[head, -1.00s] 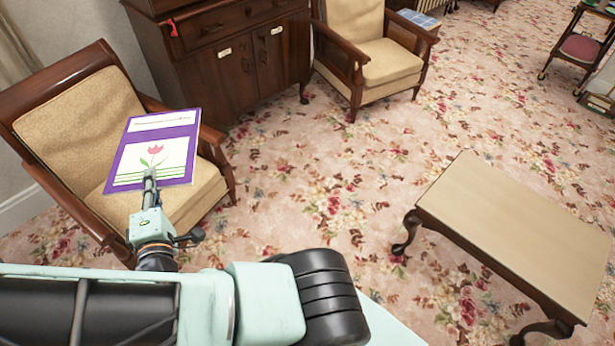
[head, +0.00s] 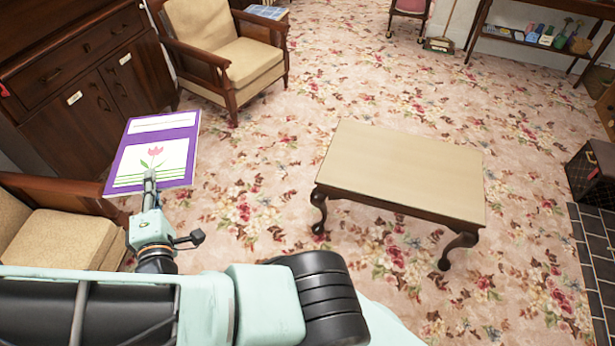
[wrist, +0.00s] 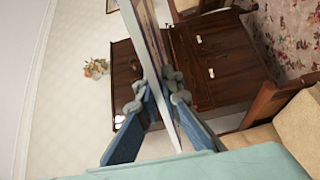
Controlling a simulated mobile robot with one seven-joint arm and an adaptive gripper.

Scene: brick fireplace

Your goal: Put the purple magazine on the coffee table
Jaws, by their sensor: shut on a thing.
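The purple magazine (head: 155,150) has a white panel with a pink tulip and green stripes on its cover. My gripper (head: 150,182) is shut on its near edge and holds it in the air, left of the middle in the head view. In the wrist view the magazine (wrist: 154,60) shows edge-on between the two fingers of my gripper (wrist: 158,95). The coffee table (head: 405,172) has a bare light tan top and dark curved legs. It stands right of the magazine, apart from it, across a stretch of carpet.
A cushioned armchair (head: 60,240) is at the lower left, close to my arm. Another armchair (head: 235,60) and a dark wooden cabinet (head: 90,70) stand behind. Floral carpet between magazine and table is clear. A dark case (head: 592,172) stands at the right edge.

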